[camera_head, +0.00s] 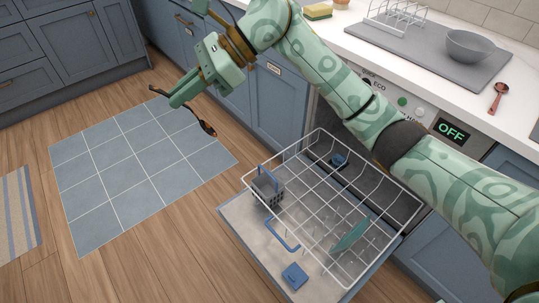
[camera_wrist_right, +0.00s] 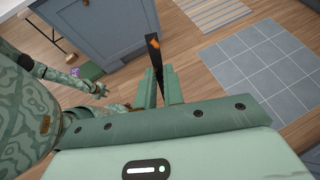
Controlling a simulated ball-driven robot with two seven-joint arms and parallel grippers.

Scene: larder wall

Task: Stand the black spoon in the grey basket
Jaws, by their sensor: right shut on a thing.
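My right gripper (camera_head: 182,98) is shut on the black spoon (camera_head: 208,129) and holds it in the air above the floor, left of the dishwasher. In the head view the spoon is tilted, its ends showing on either side of the fingers. In the right wrist view the spoon (camera_wrist_right: 156,62) rises dark between the two fingers, with an orange patch near its top. The grey basket (camera_head: 268,189), with a blue handle, stands at the left of the white wire rack (camera_head: 330,190), apart from the gripper. My left gripper (camera_wrist_right: 101,90) is small in the wrist view; its opening is unclear.
The dishwasher door (camera_head: 240,228) is down beneath the rack. A teal plate (camera_head: 351,235) and a blue item (camera_head: 338,160) are in the rack. The counter (camera_head: 400,72) holds a grey bowl (camera_head: 470,46) and a reddish spoon (camera_head: 499,95). Floor around the blue mat (camera_head: 130,165) is free.

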